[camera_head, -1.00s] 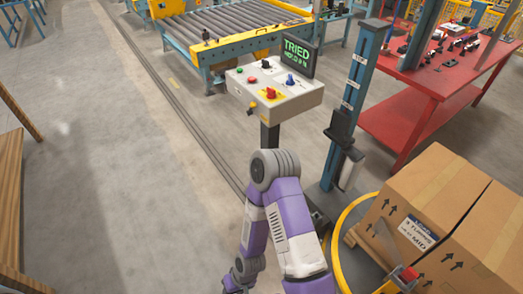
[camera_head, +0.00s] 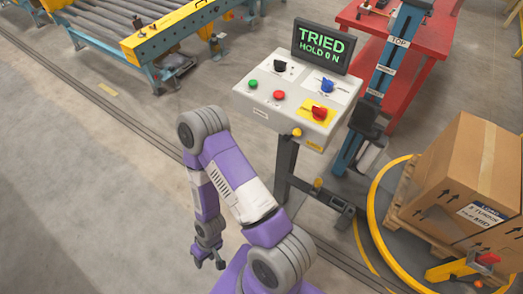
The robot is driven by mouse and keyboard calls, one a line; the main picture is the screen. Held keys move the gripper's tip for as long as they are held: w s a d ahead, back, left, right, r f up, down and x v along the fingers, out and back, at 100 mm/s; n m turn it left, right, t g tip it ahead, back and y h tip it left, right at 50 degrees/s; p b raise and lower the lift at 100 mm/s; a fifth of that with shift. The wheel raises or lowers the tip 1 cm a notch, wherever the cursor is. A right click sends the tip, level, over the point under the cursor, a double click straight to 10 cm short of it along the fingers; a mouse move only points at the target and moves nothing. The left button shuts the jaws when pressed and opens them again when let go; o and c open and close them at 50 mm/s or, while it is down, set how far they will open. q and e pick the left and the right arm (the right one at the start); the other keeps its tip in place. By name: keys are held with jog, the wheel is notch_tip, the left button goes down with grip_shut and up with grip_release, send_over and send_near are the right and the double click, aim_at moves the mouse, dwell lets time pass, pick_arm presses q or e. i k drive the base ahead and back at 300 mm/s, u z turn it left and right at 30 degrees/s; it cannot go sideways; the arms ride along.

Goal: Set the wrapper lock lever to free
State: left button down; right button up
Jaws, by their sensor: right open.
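The control panel (camera_head: 300,92) stands on a post right of centre. It carries a black knob (camera_head: 280,66), a blue knob (camera_head: 327,87) and a red handle (camera_head: 320,113) on a yellow plate. A red-tipped lever (camera_head: 488,258) on a yellow bracket sits by the turntable at lower right. Labels are too small to tell which is the wrapper lock lever. My right gripper (camera_head: 209,264) is open and empty, hanging low over the floor, left of the panel and apart from it. My left gripper is out of view.
The screen (camera_head: 320,46) reads "TRIED HOLD 0 N". A yellow ring rail (camera_head: 372,215) curves around the pallet with a carton (camera_head: 463,165). A roller conveyor (camera_head: 130,35) is at the back left. Floor at left is clear.

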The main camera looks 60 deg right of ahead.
aim_at(296, 132)
jog(key=i, duration=0.95)
jog(key=z, duration=3)
jog(key=k, duration=0.65)
jog(key=z, duration=0.7)
jog(key=i, duration=1.2)
jog(key=u, duration=0.65)
